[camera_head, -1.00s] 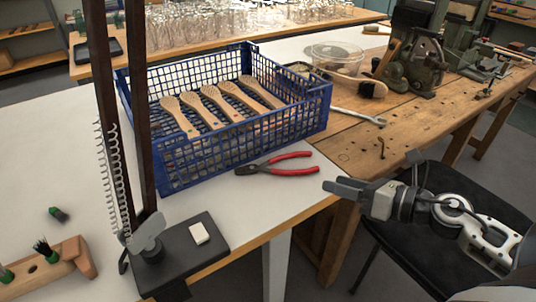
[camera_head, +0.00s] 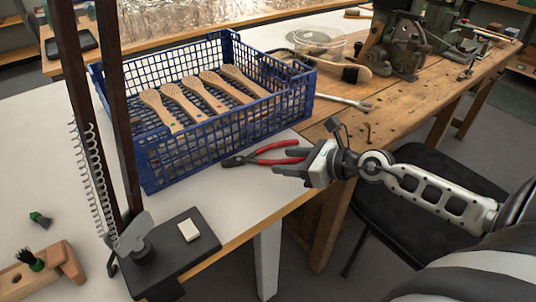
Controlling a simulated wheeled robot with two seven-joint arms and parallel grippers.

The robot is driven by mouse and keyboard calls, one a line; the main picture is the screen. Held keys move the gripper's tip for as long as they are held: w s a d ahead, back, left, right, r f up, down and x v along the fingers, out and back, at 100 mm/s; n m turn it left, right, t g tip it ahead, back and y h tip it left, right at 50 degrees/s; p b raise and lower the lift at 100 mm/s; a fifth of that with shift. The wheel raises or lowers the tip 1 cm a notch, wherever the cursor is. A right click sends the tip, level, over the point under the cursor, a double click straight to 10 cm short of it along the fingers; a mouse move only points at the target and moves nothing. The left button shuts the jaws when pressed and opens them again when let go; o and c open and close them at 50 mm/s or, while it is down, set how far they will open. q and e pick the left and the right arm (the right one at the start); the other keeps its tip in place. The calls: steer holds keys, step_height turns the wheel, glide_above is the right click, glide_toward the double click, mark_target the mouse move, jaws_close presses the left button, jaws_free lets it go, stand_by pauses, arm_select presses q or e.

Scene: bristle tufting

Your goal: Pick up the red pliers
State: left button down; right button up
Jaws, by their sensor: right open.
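The red pliers (camera_head: 268,151) lie on the white table top in front of the blue crate, with the dark jaws pointing left and the red handles to the right. My right gripper (camera_head: 285,161) is open and comes in from the right, its fingers beside the handle ends. The fingers overlap the near handle in the picture; I cannot tell whether they touch it. My left gripper is not in view.
A blue crate (camera_head: 215,134) with wooden brush handles stands right behind the pliers. A wrench (camera_head: 345,101) lies on the wooden bench. A dark stand (camera_head: 165,255) with upright posts is at the left. A black chair (camera_head: 400,205) is below my right arm.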

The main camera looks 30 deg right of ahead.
mark_target(265, 159)
steer(key=shift+x, duration=2.75)
